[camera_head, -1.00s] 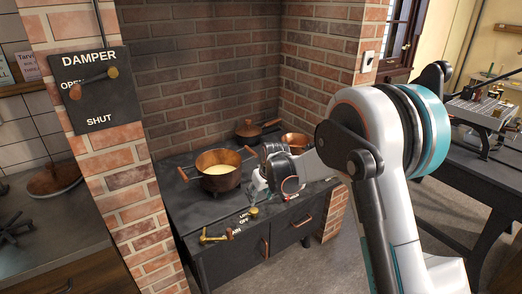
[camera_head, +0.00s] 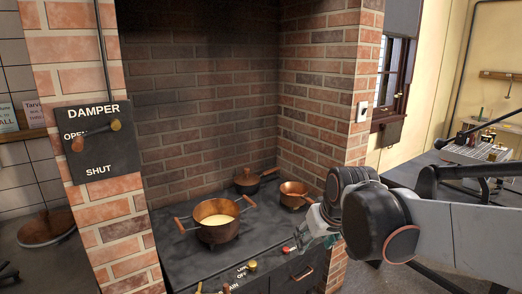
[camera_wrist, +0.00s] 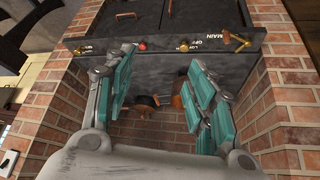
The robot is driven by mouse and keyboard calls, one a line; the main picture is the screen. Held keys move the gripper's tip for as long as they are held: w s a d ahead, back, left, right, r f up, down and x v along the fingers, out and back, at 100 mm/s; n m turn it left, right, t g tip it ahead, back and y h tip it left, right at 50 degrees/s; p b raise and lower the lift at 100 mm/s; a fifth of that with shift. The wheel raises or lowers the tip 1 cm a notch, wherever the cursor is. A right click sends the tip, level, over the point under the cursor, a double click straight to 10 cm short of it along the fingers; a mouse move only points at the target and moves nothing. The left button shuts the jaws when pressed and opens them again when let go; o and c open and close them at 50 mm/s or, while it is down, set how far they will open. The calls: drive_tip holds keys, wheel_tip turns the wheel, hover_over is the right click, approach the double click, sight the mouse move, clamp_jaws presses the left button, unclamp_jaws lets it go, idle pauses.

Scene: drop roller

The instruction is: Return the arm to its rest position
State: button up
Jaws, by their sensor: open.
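My gripper (camera_head: 318,222) is at the right front of the black stove top in the head view, partly hidden by my own wrist. In the wrist view my gripper (camera_wrist: 160,75) shows its two teal-padded fingers spread wide apart. Nothing is held between them. My arm reaches in from the right side of the head view, with its forearm nearly level.
On the stove (camera_head: 180,262) stand a copper pot of yellow contents (camera_head: 217,234), a lidded pan (camera_head: 246,185) and a copper pan (camera_head: 293,200) close behind my gripper. A red knob (camera_head: 287,249) is at the front edge. A workbench (camera_head: 430,170) stands right.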

drive_tip(key=s+d+m, duration=0.1)
drive_tip(key=s+d, duration=0.2)
drive_tip(key=s, duration=0.6)
drive_tip(key=s+d+f+m+t+h, duration=0.1)
drive_tip(key=s+d, duration=0.2)
drive_tip(key=s, duration=0.7)
drive_tip(key=shift+d+f+m, duration=0.3)
drive_tip(key=shift+d, duration=0.1)
